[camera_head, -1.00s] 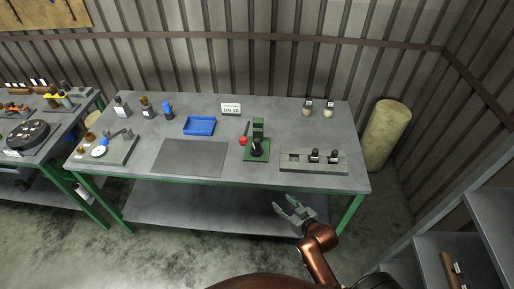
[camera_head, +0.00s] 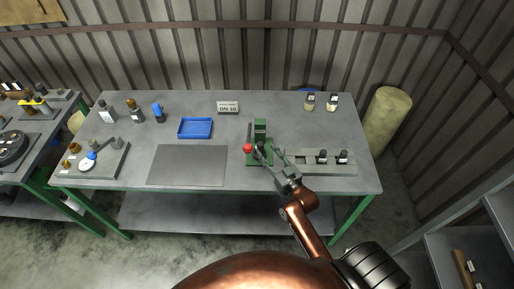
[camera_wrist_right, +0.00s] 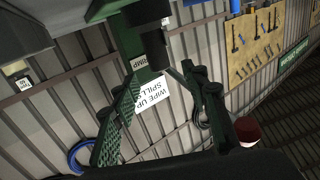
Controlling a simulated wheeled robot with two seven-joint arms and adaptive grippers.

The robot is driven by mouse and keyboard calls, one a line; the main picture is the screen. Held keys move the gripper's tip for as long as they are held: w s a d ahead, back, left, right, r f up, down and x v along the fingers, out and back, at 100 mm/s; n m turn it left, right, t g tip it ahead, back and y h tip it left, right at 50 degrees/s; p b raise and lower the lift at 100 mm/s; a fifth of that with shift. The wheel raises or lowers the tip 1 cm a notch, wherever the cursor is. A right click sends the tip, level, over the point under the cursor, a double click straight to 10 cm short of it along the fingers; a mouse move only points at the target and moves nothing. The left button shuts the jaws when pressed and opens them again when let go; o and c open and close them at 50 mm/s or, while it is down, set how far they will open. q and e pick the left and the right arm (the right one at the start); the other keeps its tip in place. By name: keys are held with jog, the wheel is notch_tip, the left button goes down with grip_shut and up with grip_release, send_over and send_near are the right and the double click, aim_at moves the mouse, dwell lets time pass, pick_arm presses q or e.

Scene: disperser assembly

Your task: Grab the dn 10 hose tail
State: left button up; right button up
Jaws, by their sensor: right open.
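My right gripper (camera_head: 272,157) is open, just in front of the green press (camera_head: 260,129) on the table. In the right wrist view its two fingers (camera_wrist_right: 160,105) are spread with nothing between them, and a black cylinder (camera_wrist_right: 154,46) of the press shows beyond. Two dark, labelled fittings (camera_head: 321,157) (camera_head: 343,157) stand upright in the grey rack (camera_head: 308,169), right of the gripper. They may be hose tails, but their labels are too small to read. A sign (camera_head: 228,107) at the table's back appears to read DN 10. My left gripper is not in view.
The press's red knob (camera_head: 247,148) is close to the gripper's left. A blue tray (camera_head: 195,128) and a dark mat (camera_head: 187,165) lie further left. Two labelled jars (camera_head: 310,102) (camera_head: 333,103) stand at the back right. The table (camera_head: 220,142) has bare room between them.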

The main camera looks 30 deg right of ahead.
aim_at(262, 146)
jog(key=shift+w+r, duration=0.1)
jog(key=shift+w, duration=0.6)
jog(key=w, duration=0.2)
jog(key=shift+w, duration=1.25)
jog(key=c, duration=0.8)
grip_shut()
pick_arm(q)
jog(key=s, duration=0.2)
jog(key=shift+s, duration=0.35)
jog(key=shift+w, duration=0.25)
